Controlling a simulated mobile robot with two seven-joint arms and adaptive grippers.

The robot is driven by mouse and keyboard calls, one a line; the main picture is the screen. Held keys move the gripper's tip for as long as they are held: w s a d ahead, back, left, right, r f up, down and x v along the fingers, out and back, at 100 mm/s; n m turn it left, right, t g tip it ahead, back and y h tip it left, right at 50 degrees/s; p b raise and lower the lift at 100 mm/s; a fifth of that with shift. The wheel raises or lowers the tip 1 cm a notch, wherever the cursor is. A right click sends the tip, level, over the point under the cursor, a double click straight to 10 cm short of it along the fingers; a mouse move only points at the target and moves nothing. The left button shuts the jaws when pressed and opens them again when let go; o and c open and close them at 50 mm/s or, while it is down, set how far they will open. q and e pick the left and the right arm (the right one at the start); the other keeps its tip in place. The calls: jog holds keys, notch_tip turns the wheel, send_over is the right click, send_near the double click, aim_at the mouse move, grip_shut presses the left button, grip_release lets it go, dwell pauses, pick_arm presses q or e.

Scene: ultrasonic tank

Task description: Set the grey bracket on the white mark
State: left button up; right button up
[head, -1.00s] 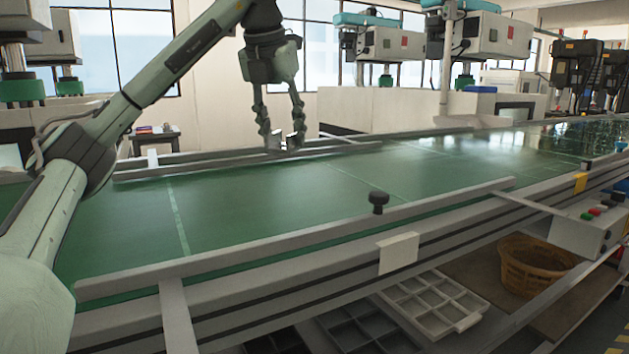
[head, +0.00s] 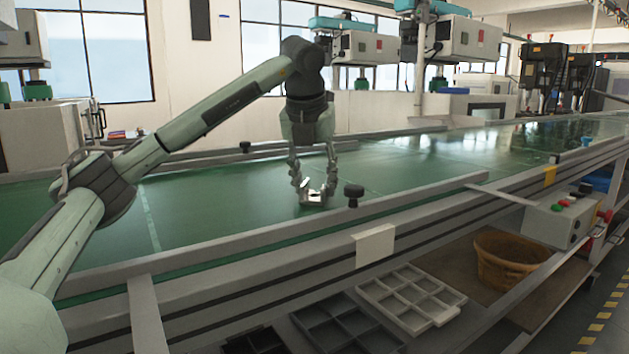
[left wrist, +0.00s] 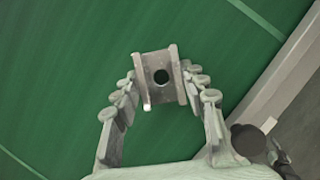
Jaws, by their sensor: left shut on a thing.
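The grey bracket (head: 312,197) is a small metal piece with raised sides. In the left wrist view the bracket (left wrist: 152,90) shows a flat middle with a round dark hole. My left gripper (head: 313,187) points down over the green belt and is shut on the bracket, a finger on each side. The gripper also shows in the left wrist view (left wrist: 159,72). The bracket is low over the belt; I cannot tell whether it touches. No white mark stands out on the belt near the bracket. My right gripper is not in view.
The green conveyor belt (head: 230,205) is mostly bare, with thin pale cross lines. A black knob (head: 353,193) on the near rail stands close to the right of my gripper. A white plate (head: 375,245) is on the near side. Grey trays (head: 410,299) and a basket (head: 510,258) lie below.

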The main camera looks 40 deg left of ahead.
pick_arm(q)
jog(key=o, duration=1.3)
jog(key=shift+c, duration=0.2)
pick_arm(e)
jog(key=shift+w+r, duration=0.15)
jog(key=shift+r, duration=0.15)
